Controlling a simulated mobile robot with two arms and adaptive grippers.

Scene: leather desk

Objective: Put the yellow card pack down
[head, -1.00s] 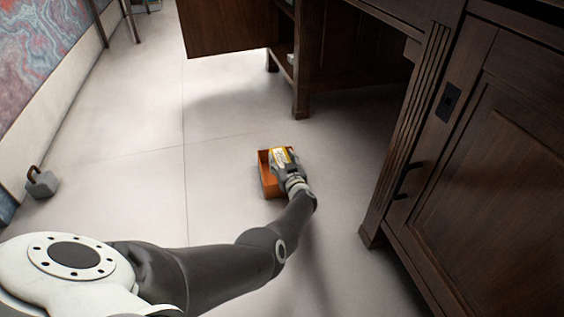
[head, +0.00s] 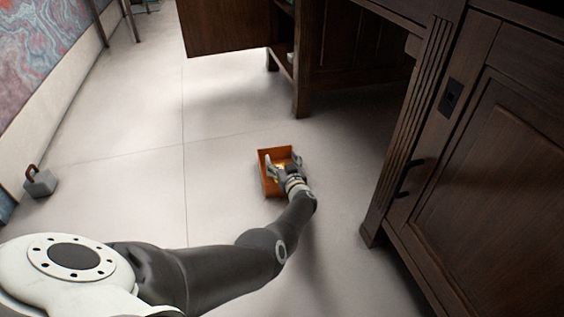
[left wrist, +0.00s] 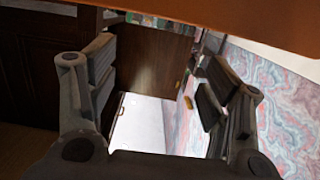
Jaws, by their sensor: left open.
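An orange-brown open box (head: 266,184) stands on the pale floor in the middle of the head view. My left gripper (head: 283,162) reaches over the box from the lower right, its two fingers spread apart. My right gripper is not in view.
A dark wooden desk (head: 340,80) stands behind the box, and its cabinet (head: 480,190) fills the right side. A grey block with a brown handle (head: 40,184) is at the far left. The floor left of the box is clear.

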